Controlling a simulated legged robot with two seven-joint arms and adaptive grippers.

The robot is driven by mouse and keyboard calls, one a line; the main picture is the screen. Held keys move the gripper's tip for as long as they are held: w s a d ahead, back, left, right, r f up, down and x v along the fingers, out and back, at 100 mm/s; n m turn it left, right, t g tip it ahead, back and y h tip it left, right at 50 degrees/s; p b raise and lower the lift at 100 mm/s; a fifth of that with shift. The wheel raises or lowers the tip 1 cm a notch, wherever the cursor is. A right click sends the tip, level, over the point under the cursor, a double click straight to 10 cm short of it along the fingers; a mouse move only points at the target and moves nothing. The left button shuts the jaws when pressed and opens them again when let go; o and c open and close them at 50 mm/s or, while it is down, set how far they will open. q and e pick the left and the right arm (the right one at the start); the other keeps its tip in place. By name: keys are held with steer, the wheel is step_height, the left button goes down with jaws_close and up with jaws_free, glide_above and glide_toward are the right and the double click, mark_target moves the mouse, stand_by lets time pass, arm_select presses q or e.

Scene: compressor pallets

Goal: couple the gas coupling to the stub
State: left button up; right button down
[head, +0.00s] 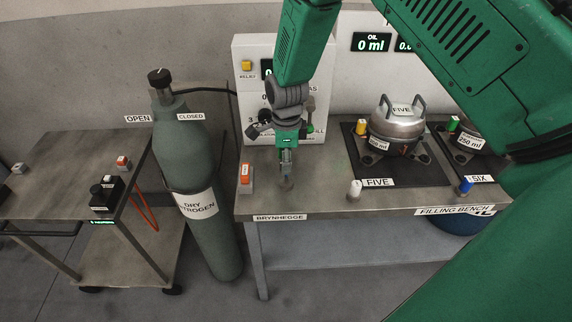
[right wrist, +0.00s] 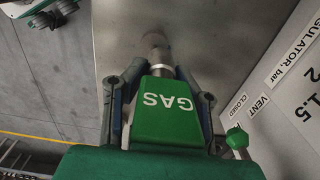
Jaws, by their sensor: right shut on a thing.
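My right gripper (head: 286,153) points down over the left part of the bench. In the right wrist view its two fingers (right wrist: 163,105) are shut on the sides of the green gas coupling (right wrist: 165,103), marked GAS. The coupling also shows as a green block in the head view (head: 287,139). Its metal nose (right wrist: 160,66) points at a short grey-brown round stub (right wrist: 153,43) on the bench top. I cannot tell whether nose and stub touch. My left gripper is not in view.
The filling bench (head: 320,203) bears a red-and-white block (head: 246,178), a white-capped fitting (head: 355,189) and compressor FIVE (head: 397,125). A regulator panel (head: 250,105) stands close behind my gripper. A nitrogen cylinder (head: 183,150) and a cart (head: 65,150) stand left.

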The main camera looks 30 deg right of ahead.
steer(key=shift+d+r+p, duration=0.1)
steer(key=shift+r+p, duration=0.2)
steer(key=shift+r, duration=0.1)
steer(key=shift+a+r+p, duration=0.2)
steer(key=shift+r+p, duration=0.5)
steer(key=shift+r, duration=0.15)
steer(key=shift+f, duration=0.1)
